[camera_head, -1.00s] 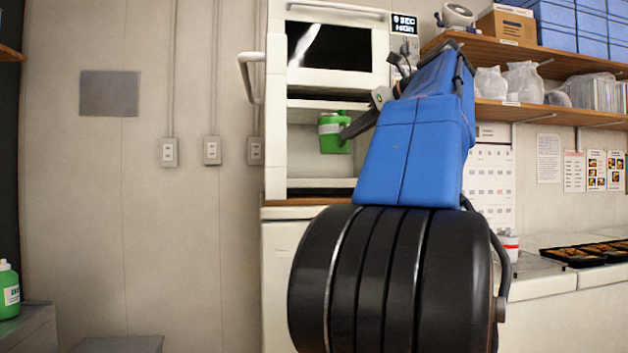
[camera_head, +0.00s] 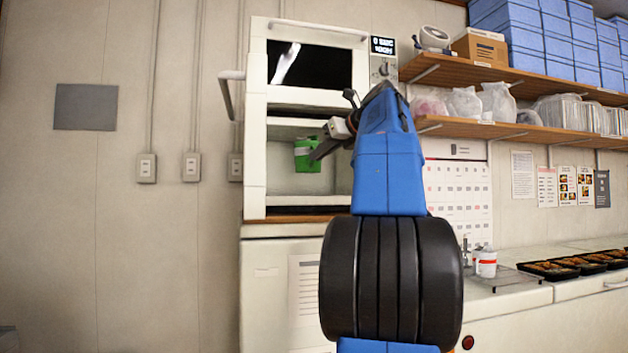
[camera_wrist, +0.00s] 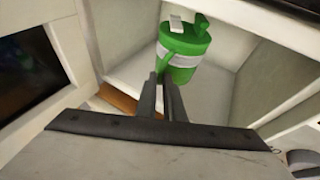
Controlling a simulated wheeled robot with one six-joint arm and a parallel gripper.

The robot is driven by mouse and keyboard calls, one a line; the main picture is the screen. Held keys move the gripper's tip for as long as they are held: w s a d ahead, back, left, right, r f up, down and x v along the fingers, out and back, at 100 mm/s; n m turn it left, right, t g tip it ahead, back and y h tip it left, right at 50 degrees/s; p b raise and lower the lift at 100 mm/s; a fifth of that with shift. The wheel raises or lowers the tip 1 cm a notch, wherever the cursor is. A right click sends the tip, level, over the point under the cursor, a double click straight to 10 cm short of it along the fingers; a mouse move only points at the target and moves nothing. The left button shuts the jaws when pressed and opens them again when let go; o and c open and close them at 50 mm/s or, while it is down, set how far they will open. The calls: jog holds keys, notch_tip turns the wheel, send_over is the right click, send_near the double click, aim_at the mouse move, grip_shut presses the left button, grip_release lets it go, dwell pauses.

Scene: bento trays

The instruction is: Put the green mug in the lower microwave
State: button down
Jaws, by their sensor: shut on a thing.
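The green mug (camera_head: 308,160) has a white band and is held roughly upright at the open lower compartment of the white microwave unit (camera_head: 254,150). My gripper (camera_head: 322,150) reaches to it from the right. In the wrist view, the fingers (camera_wrist: 163,82) are shut on the handle side of the mug (camera_wrist: 184,48), with the pale walls and floor of the compartment (camera_wrist: 135,70) behind it. I cannot tell how far inside the mug is. My arm hides the compartment's right part.
A handle (camera_head: 229,95) juts out at the unit's left. The compartment's side wall and upper edge lie close around the mug. Shelves (camera_head: 520,80) with boxes and bags are at right, above a counter with food trays (camera_head: 548,270).

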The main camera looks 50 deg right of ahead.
aim_at(314, 171)
jog(key=w+d, duration=0.1)
jog(key=w, duration=0.1)
jog(key=w+d, duration=0.2)
jog(key=w, duration=0.1)
jog(key=shift+w+d, duration=0.25)
jog(key=shift+w, duration=0.1)
jog(key=shift+f, duration=2.95)
jog(key=shift+w+d+f, duration=0.15)
jog(key=shift+w+f, duration=0.05)
jog(key=shift+f, duration=0.35)
jog(key=shift+f, duration=0.15)
jog(key=c, duration=1.9)
grip_release()
jog(key=shift+o, duration=0.2)
jog(key=shift+s+r, duration=0.15)
jog(key=shift+r, duration=0.05)
jog(key=v, duration=1.1)
jog(key=shift+s+r, duration=0.15)
jog(key=shift+s, duration=0.15)
